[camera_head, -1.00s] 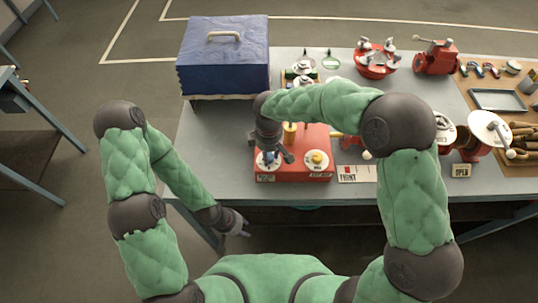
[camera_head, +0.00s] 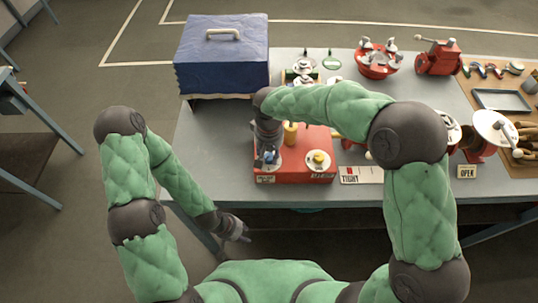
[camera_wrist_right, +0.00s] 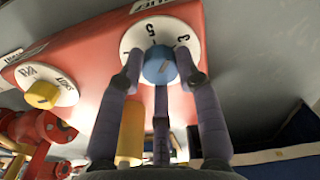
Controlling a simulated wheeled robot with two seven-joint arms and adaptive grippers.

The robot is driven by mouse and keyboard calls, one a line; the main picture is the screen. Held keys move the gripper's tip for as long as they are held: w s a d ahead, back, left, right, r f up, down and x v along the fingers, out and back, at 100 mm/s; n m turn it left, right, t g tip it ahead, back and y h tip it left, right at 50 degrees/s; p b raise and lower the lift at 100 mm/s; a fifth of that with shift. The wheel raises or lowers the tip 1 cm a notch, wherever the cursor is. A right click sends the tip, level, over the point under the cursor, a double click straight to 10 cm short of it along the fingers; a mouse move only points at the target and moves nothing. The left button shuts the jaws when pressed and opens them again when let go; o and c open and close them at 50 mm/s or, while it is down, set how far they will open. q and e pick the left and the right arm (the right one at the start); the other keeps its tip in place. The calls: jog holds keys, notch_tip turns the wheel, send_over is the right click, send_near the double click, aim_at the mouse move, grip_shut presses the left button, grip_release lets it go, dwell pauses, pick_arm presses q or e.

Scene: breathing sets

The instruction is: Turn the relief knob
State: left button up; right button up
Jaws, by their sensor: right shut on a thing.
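The red box (camera_head: 290,178) stands at the front edge of the table. It carries two dials. A blue knob (camera_wrist_right: 160,66) sits on a white numbered dial (camera_wrist_right: 183,33); in the head view the blue knob (camera_head: 269,158) is at the box's left. A yellow knob (camera_wrist_right: 42,95) sits on a second white dial (camera_wrist_right: 65,88). My right gripper (camera_wrist_right: 160,75) is shut on the blue knob, its fingers around it from several sides. My left gripper (camera_head: 236,230) hangs in front of the table, away from the box; its finger opening is too small to judge.
A blue cloth-covered case (camera_head: 222,60) stands at the back left. A "TIGHT" card (camera_head: 361,175) lies right of the box, and an "OPEN" card (camera_head: 467,171) lies further right. A red round stand (camera_head: 378,62) and a red vise (camera_head: 437,58) are at the back.

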aim_at(269, 156)
jog(key=shift+m+b, duration=0.45)
jog(key=shift+m, duration=1.75)
jog(key=o, duration=1.1)
jog(key=shift+o, duration=0.2)
jog(key=shift+r, duration=0.1)
notch_tip(269, 156, up, 12)
